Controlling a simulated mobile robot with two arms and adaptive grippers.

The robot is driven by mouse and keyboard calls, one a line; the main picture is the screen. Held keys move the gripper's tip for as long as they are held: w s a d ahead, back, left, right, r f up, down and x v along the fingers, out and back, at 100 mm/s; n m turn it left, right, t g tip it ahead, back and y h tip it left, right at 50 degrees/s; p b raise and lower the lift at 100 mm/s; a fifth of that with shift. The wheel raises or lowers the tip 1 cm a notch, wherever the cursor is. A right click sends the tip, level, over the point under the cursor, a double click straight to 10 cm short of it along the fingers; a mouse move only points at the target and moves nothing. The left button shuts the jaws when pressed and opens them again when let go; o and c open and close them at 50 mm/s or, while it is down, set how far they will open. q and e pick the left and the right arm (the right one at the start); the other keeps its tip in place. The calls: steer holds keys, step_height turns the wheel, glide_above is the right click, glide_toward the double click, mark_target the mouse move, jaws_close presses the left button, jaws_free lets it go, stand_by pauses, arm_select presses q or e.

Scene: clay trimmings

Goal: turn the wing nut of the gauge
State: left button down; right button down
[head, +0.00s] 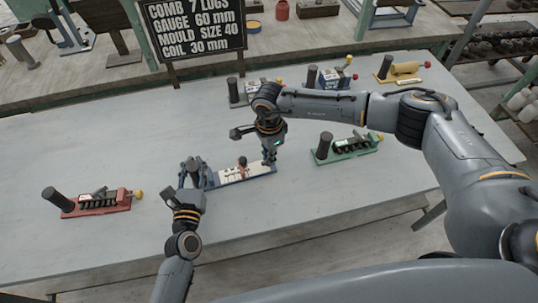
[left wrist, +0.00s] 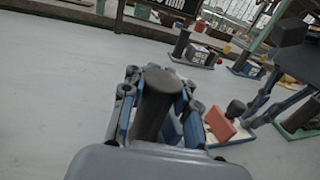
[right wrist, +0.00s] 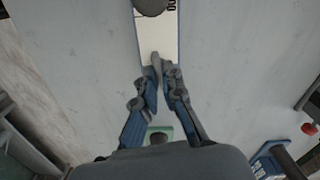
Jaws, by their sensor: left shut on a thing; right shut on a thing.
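The gauge (head: 229,178) is a blue base with a white marked plate, lying near the front middle of the table. A red block (head: 242,162) with a dark knob stands on it; both also show in the left wrist view (left wrist: 218,125). My left gripper (head: 191,168) is shut around the dark upright post (left wrist: 154,105) at the gauge's left end. My right gripper (head: 272,156) points down at the gauge's right end. In the right wrist view its fingertips close on a thin grey piece (right wrist: 156,62), apparently the wing nut, mostly hidden by the fingers.
A red tool (head: 95,207) lies to the left, a green one (head: 345,150) to the right. Several more devices stand behind, including a yellow one (head: 400,72). A black sign (head: 193,28) stands at the back. The table's front is clear.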

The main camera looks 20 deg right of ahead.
arm_select(q)
steer(key=shift+a+f, duration=0.1)
steer(key=shift+a, duration=0.25)
arm_select(e)
steer(key=shift+w+d+f+n, duration=0.1)
steer(key=shift+d+n, duration=0.15)
steer(key=shift+n, duration=0.7)
steer(key=shift+d+f+n, duration=0.1)
steer(key=shift+d+n, duration=0.15)
steer(key=shift+n, duration=0.7)
steer(key=c, duration=1.5)
jaws_free()
arm_select(q)
steer(key=shift+d, duration=0.15)
arm_select(e)
steer(key=shift+o, duration=0.2)
steer(key=shift+a+r, duration=0.1)
steer(key=shift+a, duration=0.15)
steer(key=shift+a+r, duration=0.1)
